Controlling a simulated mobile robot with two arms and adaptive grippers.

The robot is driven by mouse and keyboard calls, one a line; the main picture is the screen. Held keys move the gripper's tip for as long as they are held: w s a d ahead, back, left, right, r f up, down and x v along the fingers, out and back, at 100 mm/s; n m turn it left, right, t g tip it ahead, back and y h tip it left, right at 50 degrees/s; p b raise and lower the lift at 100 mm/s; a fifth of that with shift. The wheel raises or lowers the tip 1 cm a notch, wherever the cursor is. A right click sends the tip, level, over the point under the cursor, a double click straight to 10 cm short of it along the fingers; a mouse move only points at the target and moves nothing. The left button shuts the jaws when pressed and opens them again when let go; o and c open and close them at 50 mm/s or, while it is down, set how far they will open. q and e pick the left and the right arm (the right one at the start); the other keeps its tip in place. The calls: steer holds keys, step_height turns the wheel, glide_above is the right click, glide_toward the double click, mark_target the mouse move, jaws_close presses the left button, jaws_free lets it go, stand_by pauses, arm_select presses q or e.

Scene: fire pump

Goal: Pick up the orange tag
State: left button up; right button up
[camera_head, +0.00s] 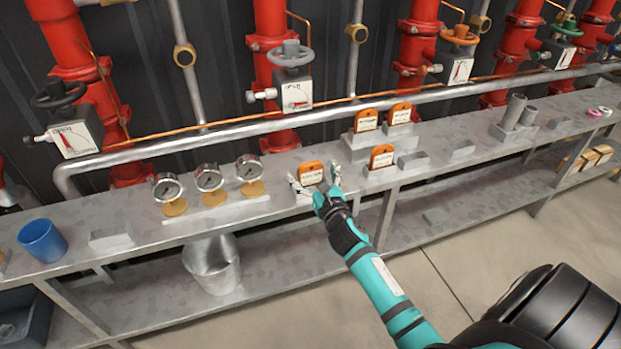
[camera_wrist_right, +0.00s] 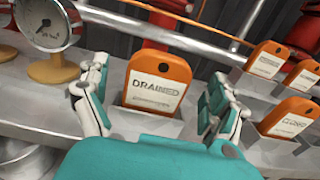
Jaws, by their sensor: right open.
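An orange tag (camera_wrist_right: 157,82) with a white label reading "DRAINED" stands upright in a grey holder (camera_wrist_right: 150,123) in the right wrist view. In the head view this tag (camera_head: 311,173) is on the grey shelf. My right gripper (camera_head: 318,178) is open, with one finger on each side of the tag; in the wrist view the fingers (camera_wrist_right: 158,95) stand apart from its edges. Other orange tags stand to the right: two at the back (camera_head: 366,121) (camera_head: 400,113) and one in front (camera_head: 382,156). My left gripper is not in view.
Several gauges (camera_head: 209,178) stand left of the tag on the grey shelf (camera_head: 340,262). A blue cup (camera_head: 42,241) is at the far left. Red pipes (camera_head: 270,60) and a grey rail (camera_head: 220,137) run behind. A metal bucket (camera_head: 213,268) stands below.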

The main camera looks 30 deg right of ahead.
steer(key=shift+x, duration=0.95)
steer(key=c, duration=1.3)
